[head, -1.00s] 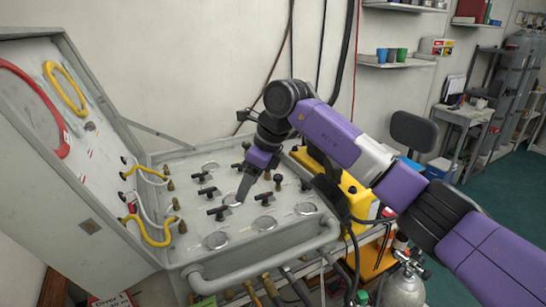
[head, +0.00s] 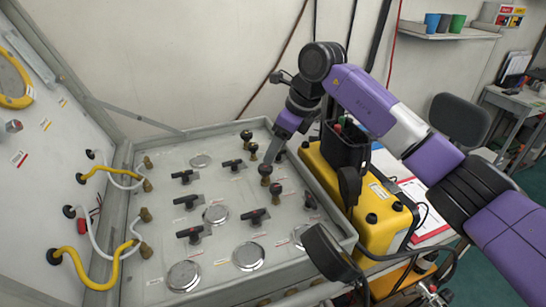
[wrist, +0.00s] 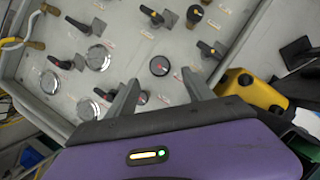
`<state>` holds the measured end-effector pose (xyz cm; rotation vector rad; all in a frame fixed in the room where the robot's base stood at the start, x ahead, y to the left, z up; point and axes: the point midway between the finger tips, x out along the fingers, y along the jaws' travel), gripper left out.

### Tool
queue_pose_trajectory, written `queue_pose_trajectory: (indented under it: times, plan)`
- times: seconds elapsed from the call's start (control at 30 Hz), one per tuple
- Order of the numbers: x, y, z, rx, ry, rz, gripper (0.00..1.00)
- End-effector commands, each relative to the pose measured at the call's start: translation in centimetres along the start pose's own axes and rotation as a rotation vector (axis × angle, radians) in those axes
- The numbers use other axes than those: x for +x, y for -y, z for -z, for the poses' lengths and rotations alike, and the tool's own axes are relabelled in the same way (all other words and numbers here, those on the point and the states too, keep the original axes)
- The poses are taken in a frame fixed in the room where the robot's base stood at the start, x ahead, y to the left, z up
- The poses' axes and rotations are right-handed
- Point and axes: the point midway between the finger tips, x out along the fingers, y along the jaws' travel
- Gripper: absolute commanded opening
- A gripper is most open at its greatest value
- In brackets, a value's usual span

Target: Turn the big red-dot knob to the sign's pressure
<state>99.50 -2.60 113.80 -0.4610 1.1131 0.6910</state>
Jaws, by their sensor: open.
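In the wrist view a dark round knob with a red mark (wrist: 160,66) sits on the grey panel, between and just ahead of the fingers of my gripper (wrist: 160,79). The fingers are apart and hold nothing; whether they touch the knob cannot be told. In the head view my gripper (head: 271,158) points down at the panel (head: 150,215), close to dark knobs on brass stems, one at its tip (head: 265,170) and one just nearer (head: 276,189). No red dot is clear on them there. No pressure figure on any sign is readable.
Black lever handles (head: 186,177) and round gauges (head: 248,256) surround the knobs. Hoses (head: 95,250) run along the left. A yellow case (head: 375,205) stands right of the panel, with a red-edged sheet (head: 425,205) beyond it. Small labels are unreadable.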

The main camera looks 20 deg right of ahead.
Motion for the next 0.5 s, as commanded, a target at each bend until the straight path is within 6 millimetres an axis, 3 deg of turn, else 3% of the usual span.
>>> queue_pose_trajectory:
  times: [0.3, 0.5]
  plan:
    - [4.7, -0.1, 0.0, 0.002, -0.002, -0.003, 0.6]
    - [6.4, -0.1, 0.0, 0.0, -0.002, -0.001, 0.6]
